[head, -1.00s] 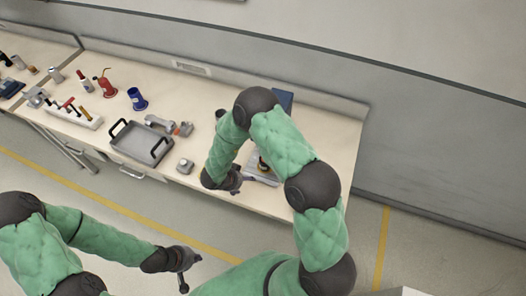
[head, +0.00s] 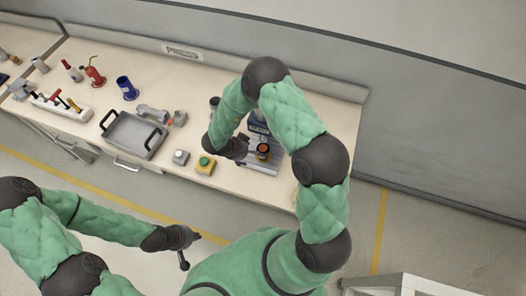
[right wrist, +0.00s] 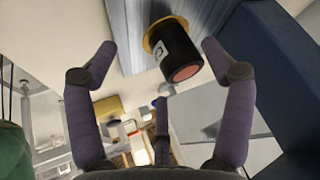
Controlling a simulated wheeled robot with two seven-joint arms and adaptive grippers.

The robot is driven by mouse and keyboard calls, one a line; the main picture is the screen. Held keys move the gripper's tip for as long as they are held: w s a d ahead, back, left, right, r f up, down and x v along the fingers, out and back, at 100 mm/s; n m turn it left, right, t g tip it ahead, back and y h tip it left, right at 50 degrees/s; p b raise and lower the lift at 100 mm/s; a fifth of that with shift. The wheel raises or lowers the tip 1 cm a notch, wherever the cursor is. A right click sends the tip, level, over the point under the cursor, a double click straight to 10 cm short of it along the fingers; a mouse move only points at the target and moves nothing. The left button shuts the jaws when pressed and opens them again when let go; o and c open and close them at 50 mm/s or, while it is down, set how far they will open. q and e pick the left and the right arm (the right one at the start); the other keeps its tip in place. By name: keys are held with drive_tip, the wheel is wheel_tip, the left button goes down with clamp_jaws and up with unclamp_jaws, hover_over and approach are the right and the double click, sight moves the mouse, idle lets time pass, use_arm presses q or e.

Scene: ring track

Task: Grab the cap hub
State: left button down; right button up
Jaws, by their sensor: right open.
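The cap hub, as I take it, is a black cylinder (right wrist: 172,50) with a gold flange at one end and a reddish round face at the other. It sits on a grey plate-like fixture (head: 262,167). In the head view the cap hub (head: 263,149) shows small beside my right gripper (head: 243,149). In the right wrist view my right gripper (right wrist: 159,52) is open, its fingers spread, with the cap hub ahead between the two outer fingertips. No contact shows. My left gripper (head: 185,250) hangs empty-looking in front of the bench; its jaw state is unclear.
A grey tray with black handles (head: 133,136) stands left on the bench (head: 205,80). A yellow box with a green button (head: 205,164) and a small grey part (head: 181,157) sit near the front edge. A blue spool (head: 127,88) stands further back.

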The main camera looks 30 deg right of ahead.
sight(262, 148)
drive_tip(key=d, duration=0.5)
drive_tip(key=shift+d+f, duration=0.25)
drive_tip(key=shift+f, duration=0.25)
drive_tip(key=c, duration=1.5)
